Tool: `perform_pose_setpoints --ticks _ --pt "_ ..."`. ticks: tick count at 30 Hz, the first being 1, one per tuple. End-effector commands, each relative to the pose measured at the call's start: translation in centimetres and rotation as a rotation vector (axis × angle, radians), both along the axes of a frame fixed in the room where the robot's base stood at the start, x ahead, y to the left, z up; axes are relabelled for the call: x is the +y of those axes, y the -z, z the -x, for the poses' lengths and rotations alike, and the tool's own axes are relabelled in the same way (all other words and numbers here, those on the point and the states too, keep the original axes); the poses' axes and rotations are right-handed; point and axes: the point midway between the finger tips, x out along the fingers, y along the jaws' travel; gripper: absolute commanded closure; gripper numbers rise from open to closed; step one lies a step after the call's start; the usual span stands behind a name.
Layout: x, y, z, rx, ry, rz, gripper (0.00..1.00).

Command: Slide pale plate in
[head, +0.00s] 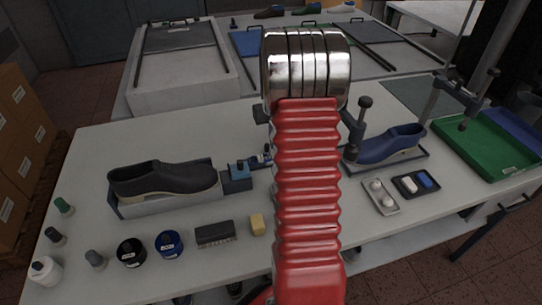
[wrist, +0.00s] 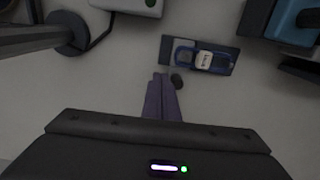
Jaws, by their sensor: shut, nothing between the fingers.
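I cannot pick out the pale plate with certainty. At the back of the head view, a grey block (head: 185,84) has a dark panel (head: 180,36) at the far end of its top, between rails. In the head view the arm hides the fingers.
On the near table, a black shoe (head: 165,180) sits on a stand at left and a blue shoe (head: 390,145) at right. Several jars, a brush (head: 215,233) and a yellow block (head: 257,224) line the front. A green tray (head: 485,145) is at right.

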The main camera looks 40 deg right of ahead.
Motion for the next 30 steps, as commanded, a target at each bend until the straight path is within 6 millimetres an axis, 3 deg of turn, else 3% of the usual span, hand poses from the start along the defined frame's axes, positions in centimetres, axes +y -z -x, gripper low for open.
perform_pose_setpoints --ticks 14,30 --pt "-0.2 -0.2 0.1 -0.001 0.0 0.0 1.0" --pt "-0.2 -3.9 0.1 -0.001 0.0 0.0 1.0"
